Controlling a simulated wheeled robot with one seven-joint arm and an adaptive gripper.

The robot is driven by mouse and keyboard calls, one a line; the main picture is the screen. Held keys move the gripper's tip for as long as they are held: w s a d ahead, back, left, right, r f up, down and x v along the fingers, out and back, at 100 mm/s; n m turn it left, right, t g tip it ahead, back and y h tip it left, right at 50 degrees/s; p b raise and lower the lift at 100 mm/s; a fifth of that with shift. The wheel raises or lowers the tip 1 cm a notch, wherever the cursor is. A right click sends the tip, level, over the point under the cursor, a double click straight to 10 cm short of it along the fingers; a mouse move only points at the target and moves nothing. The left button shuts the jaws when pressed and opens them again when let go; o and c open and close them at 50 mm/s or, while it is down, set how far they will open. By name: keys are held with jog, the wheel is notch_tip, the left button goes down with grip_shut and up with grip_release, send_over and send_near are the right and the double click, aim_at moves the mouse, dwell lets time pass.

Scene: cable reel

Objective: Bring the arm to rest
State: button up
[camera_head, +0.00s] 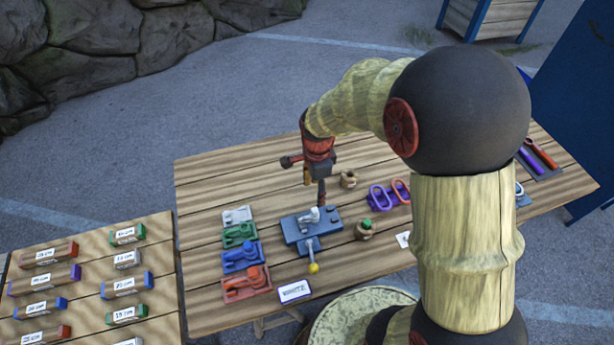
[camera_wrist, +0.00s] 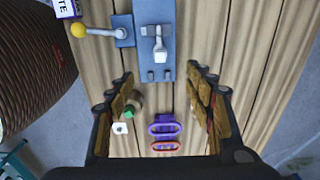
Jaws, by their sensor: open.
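My gripper (camera_wrist: 163,110) is open in the wrist view, its two fingers spread wide with nothing between the tips. In the head view my gripper (camera_head: 321,195) points down above the wooden table (camera_head: 205,180), over the back edge of a blue fixture (camera_head: 295,236). My arm reaches from the right of the picture, bent at a large dark joint. The blue fixture carries a grey clamp (camera_wrist: 160,45) and a lever with a yellow knob (camera_wrist: 79,30). The fingertips appear apart from the fixture, though the exact height is hard to tell.
Purple and red loops (camera_head: 384,197) and small pots (camera_head: 364,230) stand right of the fixture. Coloured trays (camera_head: 241,257) line its left side. A second table (camera_head: 85,290) with labelled blocks is at lower left. A blue panel (camera_head: 580,110) stands at right.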

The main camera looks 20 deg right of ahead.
jog(key=shift+r, duration=0.1)
jog(key=s+r+n+t+b, duration=0.5)
jog(key=s+r+n+b, duration=0.6)
jog(key=s+n, duration=0.6)
notch_tip(320, 180, up, 3)
jog(key=shift+s+f+n, duration=0.2)
jog(key=shift+s+n, duration=0.05)
jog(key=shift+n, duration=0.25)
